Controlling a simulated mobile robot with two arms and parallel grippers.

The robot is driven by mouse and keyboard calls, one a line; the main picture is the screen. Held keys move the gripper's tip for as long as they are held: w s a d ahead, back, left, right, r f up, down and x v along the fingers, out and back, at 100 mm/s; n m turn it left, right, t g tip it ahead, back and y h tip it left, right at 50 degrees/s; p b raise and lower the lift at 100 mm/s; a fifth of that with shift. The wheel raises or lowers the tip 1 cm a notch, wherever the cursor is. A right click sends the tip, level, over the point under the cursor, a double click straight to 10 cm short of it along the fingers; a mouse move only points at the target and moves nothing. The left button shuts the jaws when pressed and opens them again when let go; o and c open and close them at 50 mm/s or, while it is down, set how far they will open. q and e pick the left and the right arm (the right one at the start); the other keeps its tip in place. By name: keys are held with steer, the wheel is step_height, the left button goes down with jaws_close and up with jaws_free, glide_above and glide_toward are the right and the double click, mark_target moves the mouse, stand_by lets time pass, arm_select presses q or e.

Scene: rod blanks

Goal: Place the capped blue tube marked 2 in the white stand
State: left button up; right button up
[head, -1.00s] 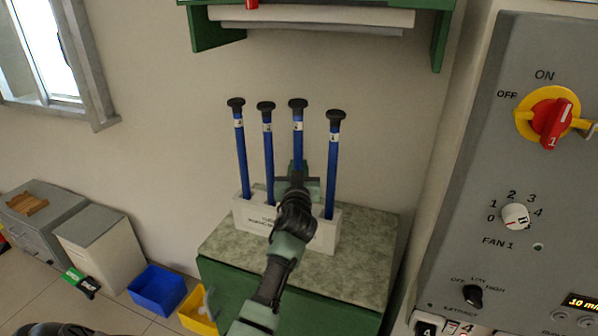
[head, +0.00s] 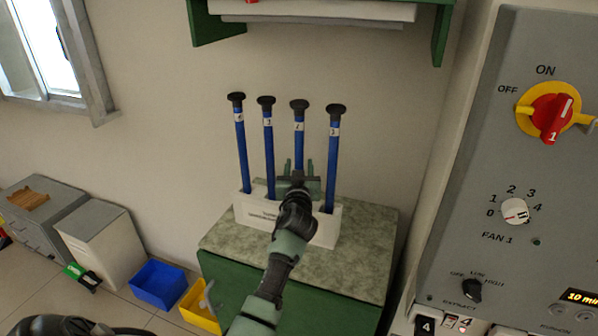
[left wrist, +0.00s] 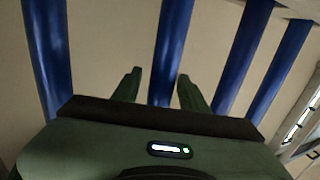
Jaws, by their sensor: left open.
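Several blue tubes with black caps stand upright in the white stand (head: 325,232) in the head view. The third from the left (head: 299,137) has a white label that appears to read 2. My left gripper (head: 299,168) is open in front of this tube's lower part. In the left wrist view, a blue tube (left wrist: 170,50) runs between the spread fingers of my left gripper (left wrist: 160,85), with no visible grip on it. My gripper hides the tube's lower end in the head view. My right gripper is not in view.
Neighbouring tubes (head: 268,150) (head: 333,160) stand close on both sides. The stand is on a speckled top of a green cabinet (head: 365,250) against the wall. A green shelf (head: 440,35) hangs above, and a grey control panel (head: 500,130) is at the right.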

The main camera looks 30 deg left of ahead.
arm_select(q)
steer(key=shift+s+d, duration=0.15)
steer(key=shift+s, duration=0.05)
steer(key=b+v, duration=0.2)
steer(key=v, duration=0.9)
steer(key=shift+s, duration=0.3)
steer(key=shift+d, duration=0.1)
